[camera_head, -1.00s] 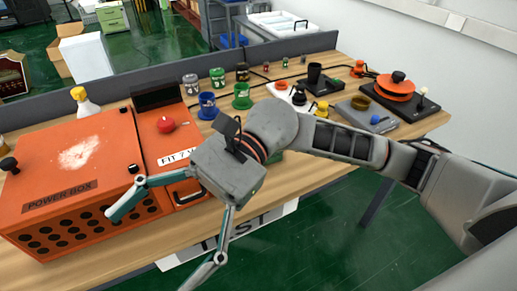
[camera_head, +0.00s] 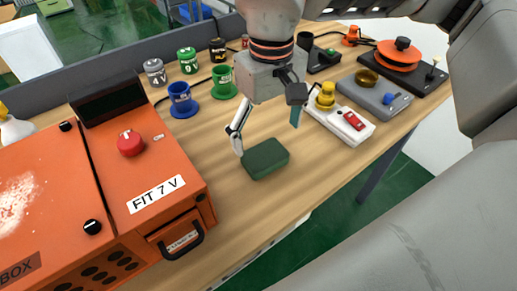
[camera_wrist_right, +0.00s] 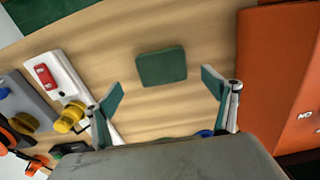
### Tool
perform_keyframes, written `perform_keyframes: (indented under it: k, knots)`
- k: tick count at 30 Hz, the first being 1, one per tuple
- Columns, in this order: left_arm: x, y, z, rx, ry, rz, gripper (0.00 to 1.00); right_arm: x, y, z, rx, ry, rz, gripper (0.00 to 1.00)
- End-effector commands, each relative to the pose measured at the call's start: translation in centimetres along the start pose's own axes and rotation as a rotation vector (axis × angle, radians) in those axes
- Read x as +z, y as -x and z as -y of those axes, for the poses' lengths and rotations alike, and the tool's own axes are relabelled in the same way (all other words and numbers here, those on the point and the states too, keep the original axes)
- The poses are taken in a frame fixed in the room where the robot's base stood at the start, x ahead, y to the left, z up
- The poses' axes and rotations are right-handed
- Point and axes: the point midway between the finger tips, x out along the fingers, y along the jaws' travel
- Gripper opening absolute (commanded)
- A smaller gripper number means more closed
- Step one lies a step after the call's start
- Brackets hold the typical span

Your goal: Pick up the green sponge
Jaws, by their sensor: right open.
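The green sponge (camera_head: 266,158) is a dark green block lying flat on the wooden table, to the right of the orange power box. It also shows in the right wrist view (camera_wrist_right: 161,66), beyond and between my open fingertips. My right gripper (camera_head: 266,130) is open and empty, above and just behind the sponge in the head view. Its two fingers are spread wide in the wrist view (camera_wrist_right: 163,90). One fingertip appears close to the sponge's left end in the head view; I cannot tell whether it touches. My left gripper is not in view.
The orange power box (camera_head: 140,178) with a red knob stands left of the sponge. Blue (camera_head: 182,101) and green (camera_head: 223,83) cups stand behind. A white switch box (camera_head: 342,121) and a grey button box (camera_head: 374,94) are to the right. Bare table surrounds the sponge.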

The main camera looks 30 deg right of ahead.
Motion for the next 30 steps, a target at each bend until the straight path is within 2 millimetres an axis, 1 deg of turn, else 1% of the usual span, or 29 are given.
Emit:
perform_keyframes:
  k: [1,6,12,15,21,24,26,28,29,30]
  knots:
    - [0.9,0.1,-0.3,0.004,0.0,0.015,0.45,0.1,-0.9,0.0,-0.001,0.001,0.006,0.85]
    - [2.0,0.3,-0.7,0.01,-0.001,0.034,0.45,-0.1,-2.5,0.1,-0.002,-0.001,0.006,0.85]
    - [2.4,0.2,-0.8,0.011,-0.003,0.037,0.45,-0.6,-5.4,0.3,-0.003,0.0,0.008,0.85]
    - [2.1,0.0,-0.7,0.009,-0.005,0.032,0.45,-0.5,-6.4,0.3,-0.004,0.0,0.007,0.85]
    - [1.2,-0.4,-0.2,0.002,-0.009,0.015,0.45,-0.6,-6.8,0.3,-0.003,-0.001,0.003,0.85]
    - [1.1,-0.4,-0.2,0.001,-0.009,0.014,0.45,-0.6,-6.8,0.3,-0.004,-0.001,0.003,0.85]
    - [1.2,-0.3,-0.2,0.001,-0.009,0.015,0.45,-0.6,-6.8,0.3,-0.004,-0.001,0.003,0.75]
    - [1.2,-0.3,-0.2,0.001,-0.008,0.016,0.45,-0.6,-6.8,0.3,-0.004,-0.001,0.003,0.62]
    - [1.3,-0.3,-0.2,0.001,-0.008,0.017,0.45,-0.6,-6.8,0.3,-0.004,-0.001,0.003,0.58]
    - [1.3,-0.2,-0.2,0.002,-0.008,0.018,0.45,-0.6,-6.8,0.3,-0.004,-0.001,0.003,0.58]
